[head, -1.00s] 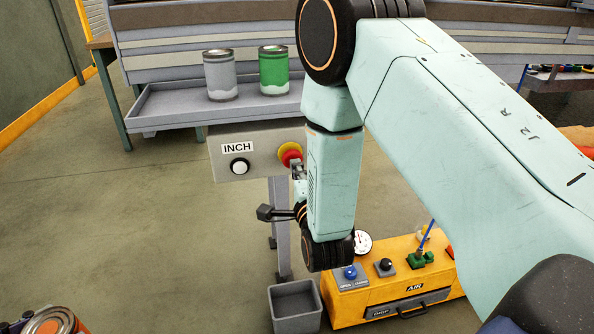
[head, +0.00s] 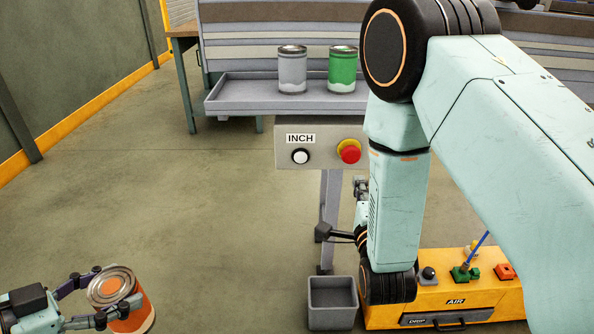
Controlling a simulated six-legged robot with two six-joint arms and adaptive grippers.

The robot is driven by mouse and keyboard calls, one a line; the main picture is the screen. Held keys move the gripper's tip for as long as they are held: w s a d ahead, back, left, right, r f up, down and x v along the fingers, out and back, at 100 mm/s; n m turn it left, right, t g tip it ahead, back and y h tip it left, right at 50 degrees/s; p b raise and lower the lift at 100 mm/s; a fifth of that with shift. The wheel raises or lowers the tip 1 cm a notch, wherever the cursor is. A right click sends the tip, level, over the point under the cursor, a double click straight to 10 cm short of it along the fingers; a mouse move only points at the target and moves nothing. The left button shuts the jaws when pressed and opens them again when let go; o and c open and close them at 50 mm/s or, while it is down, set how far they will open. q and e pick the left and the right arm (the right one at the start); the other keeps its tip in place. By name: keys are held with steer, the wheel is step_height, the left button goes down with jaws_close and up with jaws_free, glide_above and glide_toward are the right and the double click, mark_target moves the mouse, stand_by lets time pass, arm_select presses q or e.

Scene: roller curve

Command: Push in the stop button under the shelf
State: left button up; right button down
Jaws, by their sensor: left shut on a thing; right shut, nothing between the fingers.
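The red stop button (head: 350,152) with its yellow collar is on the right of a grey panel (head: 323,158), below the edge of the grey shelf (head: 245,104). I cannot tell how far in the button sits. My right gripper (head: 360,186) is shut and empty, just below and right of the button in the picture and seemingly apart from it. My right forearm partly hides it. My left gripper (head: 98,299) at the lower left is shut on an orange can (head: 133,313) with a metal lid.
A white button (head: 300,157) labelled INCH is left of the stop button. A grey can (head: 292,70) and a green can (head: 342,71) stand on the shelf. A grey bin (head: 332,302) and a yellow air box (head: 480,295) are below. The floor to the left is clear.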

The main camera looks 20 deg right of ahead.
steer(key=v, duration=0.4)
steer(key=shift+s+f+p, duration=0.1)
steer(key=shift+s+p, duration=0.2)
steer(key=shift+s, duration=0.05)
steer(key=shift+d+f, duration=0.1)
